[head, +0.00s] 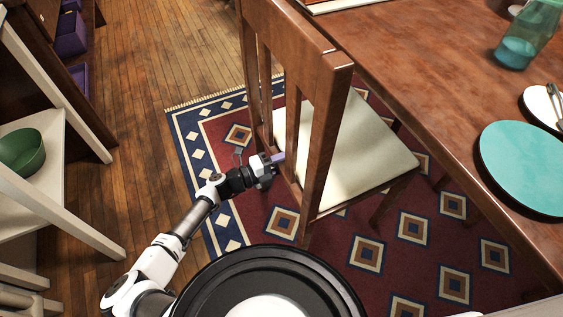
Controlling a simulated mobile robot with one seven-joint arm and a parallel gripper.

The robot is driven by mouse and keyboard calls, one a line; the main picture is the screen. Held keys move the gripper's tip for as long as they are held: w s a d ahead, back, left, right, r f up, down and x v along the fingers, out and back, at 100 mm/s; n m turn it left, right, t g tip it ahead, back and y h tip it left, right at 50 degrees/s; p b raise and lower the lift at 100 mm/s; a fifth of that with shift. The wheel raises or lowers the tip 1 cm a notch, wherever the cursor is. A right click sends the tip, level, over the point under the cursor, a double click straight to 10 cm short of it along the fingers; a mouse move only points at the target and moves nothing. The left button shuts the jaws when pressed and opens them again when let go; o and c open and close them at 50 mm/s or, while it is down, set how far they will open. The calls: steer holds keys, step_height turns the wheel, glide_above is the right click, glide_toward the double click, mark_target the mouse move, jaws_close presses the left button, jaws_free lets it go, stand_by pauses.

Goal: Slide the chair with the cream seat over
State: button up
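The chair with the cream seat (368,150) stands upright on the patterned rug, its wooden slatted back towards me and its seat partly under the table edge. My gripper (277,159) is at the chair's back, low between the back's uprights, close to the cream seat's rear edge. Its fingertips overlap the chair back in the picture; I cannot tell whether they touch it. The finger opening is too small and partly hidden to judge.
The wooden table (440,75) fills the right, with a teal plate (522,168) and a teal glass (522,45). The red and blue rug (222,222) lies below. White shelving with a green bowl (22,152) stands left. Bare wooden floor (150,110) lies between shelving and rug.

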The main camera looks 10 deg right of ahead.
steer(key=shift+r, duration=0.1)
jaws_close()
steer(key=shift+f, duration=0.3)
steer(key=shift+d, duration=0.2)
